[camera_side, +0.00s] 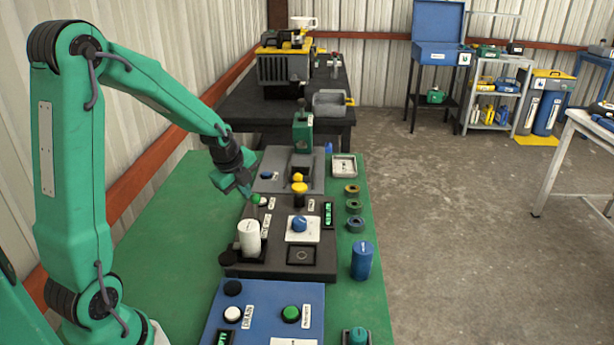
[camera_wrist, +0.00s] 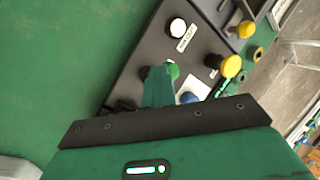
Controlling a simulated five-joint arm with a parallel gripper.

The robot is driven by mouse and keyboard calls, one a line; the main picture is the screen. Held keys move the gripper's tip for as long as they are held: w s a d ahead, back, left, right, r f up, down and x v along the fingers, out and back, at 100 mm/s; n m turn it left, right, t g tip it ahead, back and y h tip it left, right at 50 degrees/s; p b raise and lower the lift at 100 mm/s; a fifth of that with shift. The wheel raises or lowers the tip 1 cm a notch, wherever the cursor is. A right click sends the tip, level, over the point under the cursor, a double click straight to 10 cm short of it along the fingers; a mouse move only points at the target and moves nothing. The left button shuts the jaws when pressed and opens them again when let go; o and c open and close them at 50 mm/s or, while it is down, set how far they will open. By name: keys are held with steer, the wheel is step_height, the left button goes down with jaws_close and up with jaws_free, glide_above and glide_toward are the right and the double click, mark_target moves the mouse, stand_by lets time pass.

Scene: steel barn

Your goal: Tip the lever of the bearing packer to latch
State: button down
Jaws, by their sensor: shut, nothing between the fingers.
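A dark grey panel (camera_side: 240,268) lies on the green table, with several controls on it; its small labels are too small to read. A green ball knob (camera_side: 256,199) stands at the panel's left side. It also shows in the wrist view (camera_wrist: 174,71), partly hidden behind my fingers. A yellow knob (camera_side: 299,188) on a dark post stands to its right and also shows in the wrist view (camera_wrist: 230,66). I cannot tell for certain which is the packer's lever. My gripper (camera_side: 247,192) is shut and empty, its tips right by the green knob; contact is unclear.
A white cylinder (camera_side: 249,238) stands on the panel, near a blue knob (camera_side: 299,224). A blue panel (camera_side: 262,325) lies in front, a grey panel (camera_side: 268,166) behind. Dark rings and a blue cylinder (camera_side: 362,260) line the right edge. The table's left side is clear.

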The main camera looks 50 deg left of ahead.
steer(key=shift+w+a+r, duration=0.2)
steer(key=shift+d+r, duration=0.1)
steer(key=shift+r, duration=0.4)
steer(key=shift+s, duration=0.1)
steer(key=shift+s+r, duration=0.15)
steer(key=s+a+r, duration=0.2)
steer(key=a+r, duration=0.1)
steer(key=r, duration=0.8)
steer(key=shift+s, duration=0.2)
